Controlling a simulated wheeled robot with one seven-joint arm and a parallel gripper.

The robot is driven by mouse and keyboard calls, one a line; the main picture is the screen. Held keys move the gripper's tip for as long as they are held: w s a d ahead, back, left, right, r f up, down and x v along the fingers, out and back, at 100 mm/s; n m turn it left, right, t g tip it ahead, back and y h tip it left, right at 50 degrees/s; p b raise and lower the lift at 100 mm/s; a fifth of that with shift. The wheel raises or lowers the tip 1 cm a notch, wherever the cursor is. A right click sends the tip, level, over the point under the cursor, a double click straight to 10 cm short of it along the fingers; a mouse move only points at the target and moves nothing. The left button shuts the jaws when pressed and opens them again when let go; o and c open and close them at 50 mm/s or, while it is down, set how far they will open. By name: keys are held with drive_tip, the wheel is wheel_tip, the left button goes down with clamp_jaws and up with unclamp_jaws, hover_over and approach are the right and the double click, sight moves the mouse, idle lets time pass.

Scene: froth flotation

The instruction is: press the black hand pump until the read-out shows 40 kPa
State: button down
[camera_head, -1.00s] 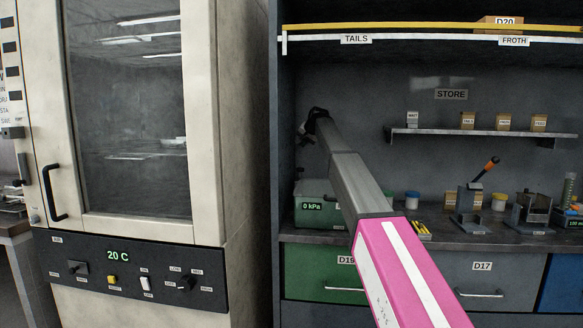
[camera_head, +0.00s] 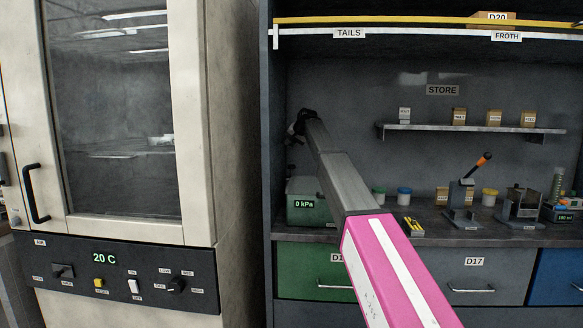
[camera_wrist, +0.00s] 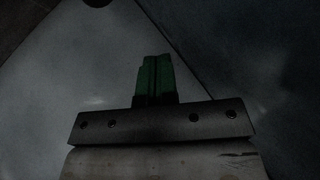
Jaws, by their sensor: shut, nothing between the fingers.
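A green box (camera_head: 302,216) stands on the bench at the left end of the alcove. Its read-out (camera_head: 304,204) shows 0 kPa. I cannot make out the black hand pump; my arm covers the right part of the box and the bench beside it. My gripper (camera_wrist: 154,78) shows in the wrist view with its green fingers shut together and empty, pointing at a grey surface. In the head view, the dark end of my arm is high above the box near the alcove's left wall, and the fingers are too small to tell.
A large cream cabinet (camera_head: 228,140) with a glass door stands to the left. A small shelf (camera_head: 470,128) with boxes is on the back wall. Pots, a lever press (camera_head: 462,205) and other gear stand on the bench to the right. A yellow rail (camera_head: 400,22) crosses above.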

sight(292, 167)
drive_tip(key=shift+f, duration=3.35)
drive_tip(key=shift+f, duration=0.4)
drive_tip(key=shift+f, duration=1.6)
idle(1.1)
idle(0.3)
drive_tip(key=shift+r, duration=2.05)
